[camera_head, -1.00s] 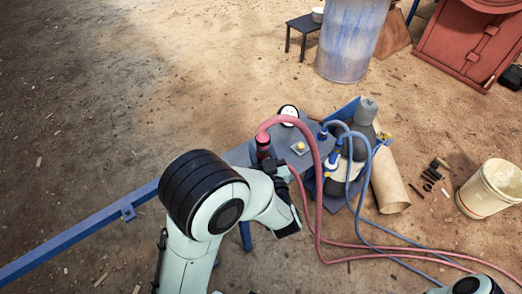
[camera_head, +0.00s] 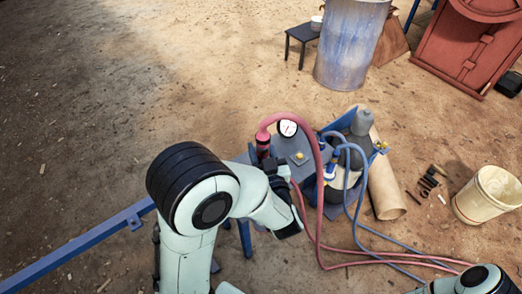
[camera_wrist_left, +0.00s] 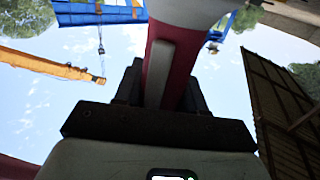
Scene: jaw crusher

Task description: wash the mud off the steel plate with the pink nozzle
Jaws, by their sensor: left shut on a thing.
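The pink nozzle (camera_head: 263,146) stands roughly upright in my left gripper (camera_head: 268,166), with its pink hose looping from its top over to the right. In the left wrist view the jaws of my left gripper (camera_wrist_left: 160,88) are closed around its pink and grey body (camera_wrist_left: 172,65). In the head view the nozzle is over the left part of the grey stand. No steel plate with mud can be made out. My right gripper is out of view; only part of my right arm shows at the bottom right.
The grey stand (camera_head: 291,146) carries a round gauge (camera_head: 287,128). Grey bottles (camera_head: 361,123) and blue hoses crowd its right side. A blue rail (camera_head: 75,254) runs to the lower left. A cream bucket (camera_head: 487,195) stands at the right. Open ground lies at the upper left.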

